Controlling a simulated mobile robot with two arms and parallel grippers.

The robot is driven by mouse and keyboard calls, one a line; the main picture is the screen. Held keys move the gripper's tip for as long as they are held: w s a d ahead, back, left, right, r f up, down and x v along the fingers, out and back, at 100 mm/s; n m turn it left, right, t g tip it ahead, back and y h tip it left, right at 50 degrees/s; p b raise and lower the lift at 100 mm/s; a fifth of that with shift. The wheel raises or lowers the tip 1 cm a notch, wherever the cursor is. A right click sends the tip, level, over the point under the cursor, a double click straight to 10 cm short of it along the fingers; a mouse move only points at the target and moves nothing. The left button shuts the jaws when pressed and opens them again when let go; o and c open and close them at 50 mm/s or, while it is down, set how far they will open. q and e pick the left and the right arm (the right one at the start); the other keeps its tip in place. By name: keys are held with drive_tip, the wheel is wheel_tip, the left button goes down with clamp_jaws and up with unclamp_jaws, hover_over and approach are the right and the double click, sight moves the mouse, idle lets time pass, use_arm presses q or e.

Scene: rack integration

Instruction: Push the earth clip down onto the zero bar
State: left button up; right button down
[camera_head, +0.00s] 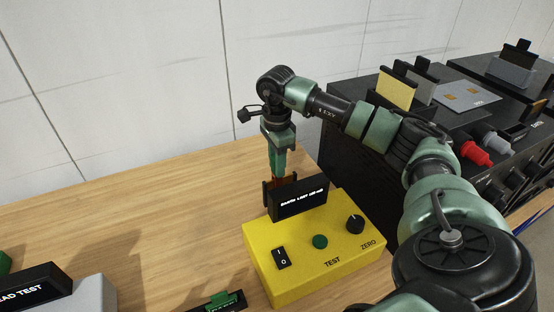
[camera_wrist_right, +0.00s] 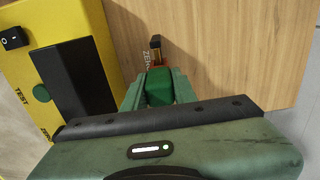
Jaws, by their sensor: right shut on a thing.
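My right gripper (camera_head: 277,174) points straight down behind the black display on the yellow test box. In the right wrist view it is shut on the green earth clip (camera_wrist_right: 159,86), which sits between the two fingers. The zero bar (camera_head: 277,183) shows as a small copper-brown piece with black ends at the fingertips, mostly hidden behind the display. In the right wrist view, part of the bar's holder (camera_wrist_right: 155,43) shows just beyond the clip, with a partly covered "ZERO" label. I cannot tell whether the clip touches the bar. My left gripper is not in view.
The yellow test box (camera_head: 290,280) has a switch, a green button and a ZERO knob. A black rack (camera_head: 345,150) with red and grey plugs stands at right. A sign (camera_head: 30,290) and a small green-topped item (camera_head: 222,300) are in front.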

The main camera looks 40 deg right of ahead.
drive_tip(key=shift+f+b, duration=0.45)
drive_tip(key=shift+f, duration=0.2)
drive_tip(key=c, duration=1.1)
unclamp_jaws()
drive_tip(key=shift+r, duration=0.1)
drive_tip(key=shift+o, duration=0.2)
